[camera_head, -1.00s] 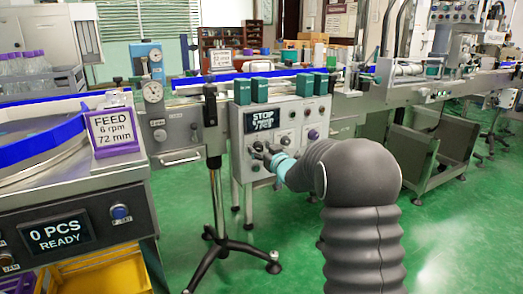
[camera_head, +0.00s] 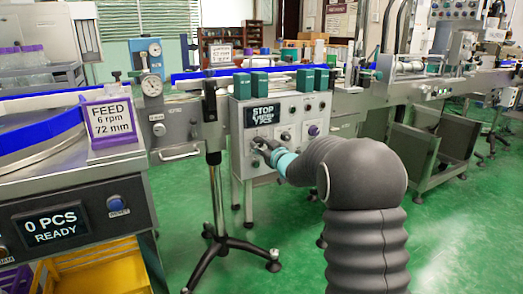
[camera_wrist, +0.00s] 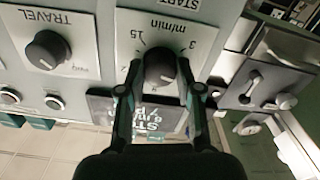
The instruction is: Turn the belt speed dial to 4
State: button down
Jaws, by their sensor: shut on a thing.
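The belt speed dial (camera_wrist: 160,66) is a round black knob on a white plate marked "m/min", with 3 and 15 on its scale. The lettering is upside down in the wrist view. The number its pointer faces is too small to read. My gripper (camera_wrist: 161,75) has one finger on each side of the knob and is shut on it. In the head view my gripper (camera_head: 261,147) is at the left of the grey control panel (camera_head: 287,106), where the fingers hide the dial. The panel's display (camera_head: 262,115) reads "STOP" above a smaller unclear line.
A second black knob labelled TRAVEL (camera_wrist: 47,50) sits beside the dial. Several teal blocks (camera_head: 260,83) stand along the panel's top. A black tripod stand (camera_head: 216,200) is left of the panel. Green floor is open at the lower right.

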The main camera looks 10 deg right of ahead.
jog(key=n+b, duration=0.4)
jog(key=shift+f, duration=0.2)
jog(key=shift+r+n+b, duration=0.15)
jog(key=shift+n+b, duration=0.65)
jog(key=shift+n, duration=0.6)
jog(key=c, duration=0.8)
grip_release()
jog(key=shift+o, duration=0.2)
jog(key=v, duration=1.2)
